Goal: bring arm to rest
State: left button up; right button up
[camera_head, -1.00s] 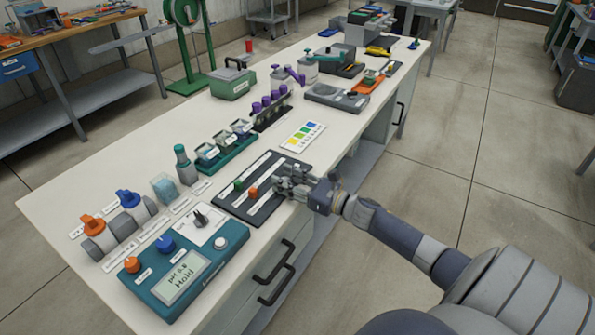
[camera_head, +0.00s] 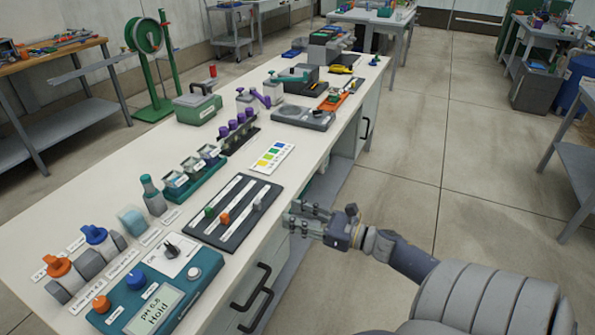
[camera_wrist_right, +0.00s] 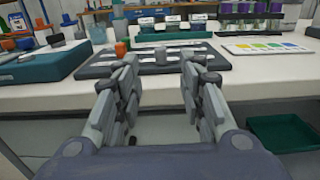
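My right gripper (camera_head: 293,218) is off the front edge of the white bench (camera_head: 98,182), beside the dark slider panel (camera_head: 232,226). In the right wrist view its two fingers (camera_wrist_right: 160,85) stand apart with nothing between them, pointing at the bench edge. The slider panel, with green, orange and grey knobs, also shows there, beyond the fingertips and apart from them. My left gripper is in neither view.
A teal controller (camera_head: 152,300) reading "pH 6.8 Hold" stands at the near end. A colour chart (camera_head: 272,157) and a grey scale (camera_head: 303,117) lie farther back. Drawer handles (camera_head: 250,287) stick out below the bench edge.

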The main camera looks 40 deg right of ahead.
dwell(0.5)
jog(key=s+f+m+g+h+p, duration=0.1)
jog(key=s+f+m+g+h, duration=0.1)
jog(key=s+f+m, duration=0.55)
jog(key=s+f+m+g+h, duration=0.25)
jog(key=f+m, duration=0.55)
jog(key=f, duration=0.7)
jog(key=s+f+m+g+h+p, duration=0.1)
jog(key=s+f+m+g+h, duration=0.25)
jog(key=f+m, duration=0.6)
jog(key=s+a+f+m+g, duration=0.2)
jog(key=s+a+f+m, duration=0.2)
jog(key=s, duration=0.4)
jog(key=s+a+f+m+g+y, duration=0.1)
jog(key=s+a+f+m+g, duration=0.2)
jog(key=s+a+f, duration=0.4)
jog(key=s+a+f+m+g, duration=0.3)
jog(key=s+a+f+m, duration=0.2)
jog(key=s+a, duration=0.3)
jog(key=s+f, duration=0.1)
jog(key=s, duration=0.2)
jog(key=shift+s+a+f+m+y+p, duration=0.2)
jog(key=shift+a+m+y+p, duration=0.1)
jog(key=shift+a+y+p, duration=0.1)
